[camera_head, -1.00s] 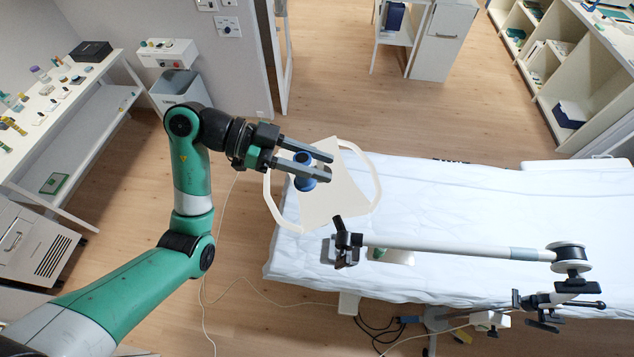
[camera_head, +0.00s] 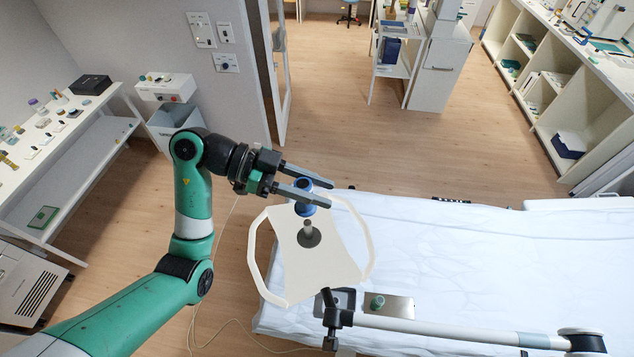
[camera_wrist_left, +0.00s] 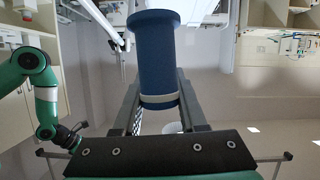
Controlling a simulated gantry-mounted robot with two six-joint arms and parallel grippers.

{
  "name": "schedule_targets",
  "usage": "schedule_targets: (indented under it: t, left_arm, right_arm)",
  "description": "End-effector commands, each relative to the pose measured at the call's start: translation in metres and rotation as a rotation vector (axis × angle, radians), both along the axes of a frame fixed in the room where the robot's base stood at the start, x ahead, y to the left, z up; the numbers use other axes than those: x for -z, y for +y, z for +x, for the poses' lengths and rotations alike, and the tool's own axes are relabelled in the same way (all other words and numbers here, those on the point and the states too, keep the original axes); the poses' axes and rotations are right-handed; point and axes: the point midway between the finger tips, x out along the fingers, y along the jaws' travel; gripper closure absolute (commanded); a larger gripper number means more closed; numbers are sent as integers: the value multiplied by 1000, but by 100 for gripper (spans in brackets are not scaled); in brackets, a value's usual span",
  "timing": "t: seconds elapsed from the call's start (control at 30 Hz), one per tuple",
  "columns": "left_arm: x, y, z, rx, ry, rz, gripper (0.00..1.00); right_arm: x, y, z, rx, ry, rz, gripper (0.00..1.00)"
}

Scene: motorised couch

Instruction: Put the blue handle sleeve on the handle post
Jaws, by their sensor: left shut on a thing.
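The blue handle sleeve (camera_head: 305,207) is a flanged blue cylinder held between the fingers of my left gripper (camera_head: 325,195). In the left wrist view the sleeve (camera_wrist_left: 155,60) fills the space between the fingers, with a pale band near its gripper end. The handle post (camera_head: 308,229) is a short grey peg on a dark round base. It stands on a cream panel (camera_head: 325,270) at the couch end. In the head view the sleeve appears just above the post, apart from it; their height difference is hard to tell. My right gripper is not in view.
Curved cream rails (camera_head: 258,265) flank the panel. A pale jointed bar (camera_head: 440,331) with a black clamp crosses the couch's near side. A metal plate (camera_head: 398,306) with a green knob (camera_head: 377,301) lies beside it. The white couch (camera_head: 470,260) extends right.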

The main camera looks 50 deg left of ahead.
Motion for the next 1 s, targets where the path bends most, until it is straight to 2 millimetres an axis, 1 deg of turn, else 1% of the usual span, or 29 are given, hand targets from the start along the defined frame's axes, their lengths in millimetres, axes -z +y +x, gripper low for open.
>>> schedule_targets:
  t: [0.03, 0.2, 0.4, 1.0]
  left_arm:
    - [8, -1, 0, 0, 3, -2, 100]
    - [25, -2, -1, 0, 2, -1, 100]
    - [37, -3, -2, 1, 1, -1, 100]
    - [38, -3, -2, 0, 0, 0, 100]
  right_arm:
    - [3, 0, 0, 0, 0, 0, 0]
    - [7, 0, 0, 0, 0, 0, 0]
    - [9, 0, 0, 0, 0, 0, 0]
    - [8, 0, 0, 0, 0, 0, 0]
